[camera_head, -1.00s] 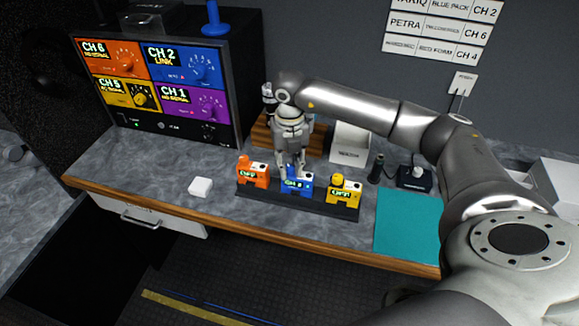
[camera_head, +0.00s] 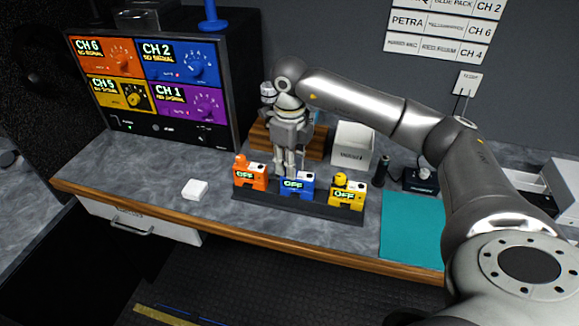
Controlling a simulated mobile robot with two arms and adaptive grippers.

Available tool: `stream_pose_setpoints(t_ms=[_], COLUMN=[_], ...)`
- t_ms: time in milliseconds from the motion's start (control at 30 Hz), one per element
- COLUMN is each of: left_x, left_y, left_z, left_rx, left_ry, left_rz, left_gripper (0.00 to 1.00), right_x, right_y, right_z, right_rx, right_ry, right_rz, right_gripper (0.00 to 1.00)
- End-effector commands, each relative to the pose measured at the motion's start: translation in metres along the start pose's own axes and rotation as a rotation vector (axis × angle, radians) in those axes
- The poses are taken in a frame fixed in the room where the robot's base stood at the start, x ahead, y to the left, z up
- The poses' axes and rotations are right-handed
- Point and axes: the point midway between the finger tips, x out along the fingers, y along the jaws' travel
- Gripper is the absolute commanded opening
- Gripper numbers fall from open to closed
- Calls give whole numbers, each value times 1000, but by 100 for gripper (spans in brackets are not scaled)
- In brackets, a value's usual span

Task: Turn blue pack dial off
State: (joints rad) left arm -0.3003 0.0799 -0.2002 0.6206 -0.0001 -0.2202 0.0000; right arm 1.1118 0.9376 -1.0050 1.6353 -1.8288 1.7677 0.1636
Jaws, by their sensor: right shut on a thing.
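The blue pack (camera_head: 297,188) stands upright in the middle of a dark rack (camera_head: 284,209) on the counter, and its small screen reads OFF. The orange pack (camera_head: 250,175) is to its left and the yellow pack (camera_head: 346,195) to its right; both screens read OFF. My right gripper (camera_head: 287,173) points down onto the top of the blue pack, its fingers shut at the pack's dial. The fingers hide the dial. My left gripper is not in view.
A receiver unit (camera_head: 165,129) with four coloured panels stands at the back left; its blue CH 2 panel reads NO SIGNAL. A white block (camera_head: 195,190) lies left of the rack. A white box (camera_head: 353,146), a dark cylinder (camera_head: 381,171) and a teal mat (camera_head: 412,228) are to the right.

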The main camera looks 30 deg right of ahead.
Motion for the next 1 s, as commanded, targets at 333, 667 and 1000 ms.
stream_pose_setpoints(t_ms=[333, 667, 1000], left_x=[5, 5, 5], left_y=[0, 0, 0], left_z=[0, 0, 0], left_rx=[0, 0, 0], left_ry=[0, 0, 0], left_rz=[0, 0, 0], left_gripper=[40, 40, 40], right_x=[0, -1, 0], right_y=[0, 0, 0], right_z=[0, 0, 0], right_rx=[-75, -78, -78], right_ry=[-1, -1, 0], right_rz=[-1, -1, 0], right_gripper=[0, 0, 45])
